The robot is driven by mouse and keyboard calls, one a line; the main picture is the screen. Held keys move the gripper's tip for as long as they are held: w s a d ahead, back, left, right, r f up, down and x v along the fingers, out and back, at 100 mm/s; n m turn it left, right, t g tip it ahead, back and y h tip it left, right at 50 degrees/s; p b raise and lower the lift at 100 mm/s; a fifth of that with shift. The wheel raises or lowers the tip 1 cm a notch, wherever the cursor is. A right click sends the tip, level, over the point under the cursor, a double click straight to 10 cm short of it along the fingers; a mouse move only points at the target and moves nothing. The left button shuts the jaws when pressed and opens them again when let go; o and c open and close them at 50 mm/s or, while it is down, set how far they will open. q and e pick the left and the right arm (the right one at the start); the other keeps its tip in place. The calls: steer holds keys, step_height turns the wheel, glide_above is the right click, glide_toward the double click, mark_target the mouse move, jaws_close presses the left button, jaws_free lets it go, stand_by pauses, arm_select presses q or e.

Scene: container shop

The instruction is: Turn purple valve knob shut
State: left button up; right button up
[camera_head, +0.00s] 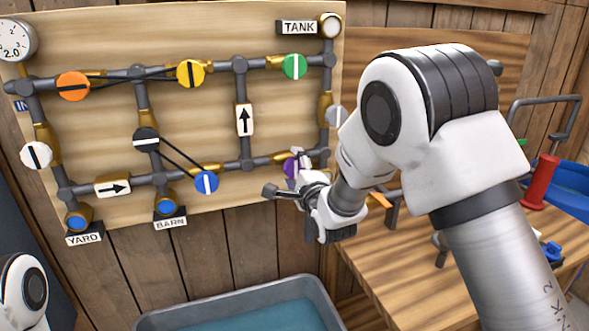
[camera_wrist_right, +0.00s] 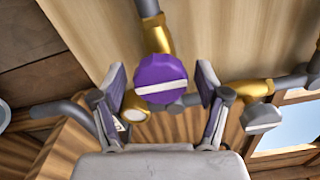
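The purple valve knob (camera_head: 290,166) sits on the lower right pipe of the board, partly hidden by my right gripper. In the right wrist view the purple knob (camera_wrist_right: 160,76) is round with a white stripe lying nearly level, across the line of the brass pipe (camera_wrist_right: 155,34) behind it. My right gripper (camera_head: 285,180) is at the knob. Its two fingers are spread, one on each side of the knob, with gaps visible in the wrist view. Whether a finger touches the knob is unclear. My left gripper is out of view; only part of my left arm shows at lower left.
A grey knob (camera_head: 337,117) is on the pipe up and right of the purple one. A blue knob (camera_head: 206,182) is to the left, linked to a black knob (camera_head: 146,140). A grey trough (camera_head: 285,290) stands below. A wooden bench (camera_head: 385,270) is at right.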

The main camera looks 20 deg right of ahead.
steer(key=s, duration=1.2)
steer(key=shift+d, duration=0.2)
